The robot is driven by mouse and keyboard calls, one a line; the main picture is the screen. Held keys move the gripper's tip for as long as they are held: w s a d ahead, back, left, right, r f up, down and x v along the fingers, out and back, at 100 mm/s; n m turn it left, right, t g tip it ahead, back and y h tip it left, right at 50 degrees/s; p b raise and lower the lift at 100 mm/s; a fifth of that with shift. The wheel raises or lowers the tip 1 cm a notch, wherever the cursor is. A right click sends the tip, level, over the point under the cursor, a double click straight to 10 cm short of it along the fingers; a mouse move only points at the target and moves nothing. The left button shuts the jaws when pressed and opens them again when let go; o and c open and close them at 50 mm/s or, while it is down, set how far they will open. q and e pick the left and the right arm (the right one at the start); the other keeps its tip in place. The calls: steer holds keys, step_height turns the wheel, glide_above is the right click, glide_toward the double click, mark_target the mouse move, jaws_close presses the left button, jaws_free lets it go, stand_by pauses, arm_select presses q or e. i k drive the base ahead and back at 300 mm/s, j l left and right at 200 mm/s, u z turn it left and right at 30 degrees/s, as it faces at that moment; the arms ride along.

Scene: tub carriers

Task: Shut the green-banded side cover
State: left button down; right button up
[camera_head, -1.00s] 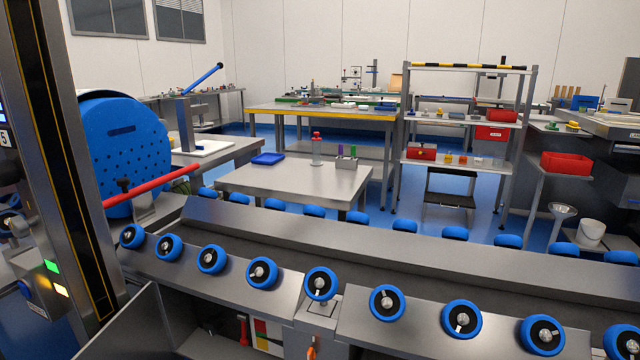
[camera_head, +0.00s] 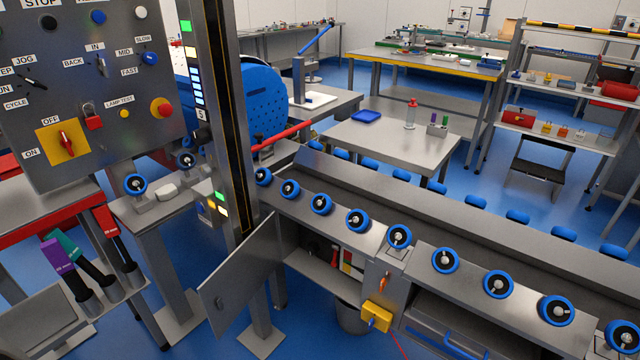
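A grey hinged side cover (camera_head: 240,278) stands swung open at the front of the roller machine, left of an open compartment (camera_head: 322,272). It has a small dark latch near its lower left corner. I cannot make out a green band on it. A second, lower front panel (camera_head: 450,335) with a blue handle sits to the right, partly cut off by the bottom edge. Neither of my grippers is in view.
A control panel (camera_head: 90,90) fills the upper left, above a bench (camera_head: 50,215) with purple, green and red handled tools. A column (camera_head: 222,110) with lit lamps stands behind the cover. A yellow box (camera_head: 377,314) and a bucket (camera_head: 352,318) are near the compartment. Blue floor shows at the lower left.

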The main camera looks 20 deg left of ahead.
mark_target(239, 278)
steer(key=k+j+z, duration=0.1)
steer(key=j, duration=0.4)
steer(key=k+j, duration=0.15)
steer(key=j, duration=0.35)
steer(key=k+j+z, duration=0.15)
steer(key=j, duration=0.35)
steer(key=k+j+z, duration=0.1)
steer(key=j, duration=0.4)
steer(key=k+j, duration=0.2)
steer(key=j, duration=0.25)
steer(key=k+j+z, duration=0.15)
steer(key=j, duration=0.3)
steer(key=k+j+z, duration=0.1)
steer(key=k+j, duration=0.15)
steer(key=j, duration=0.2)
steer(key=k+j, duration=0.2)
steer(key=j, duration=0.25)
steer(key=z, duration=0.05)
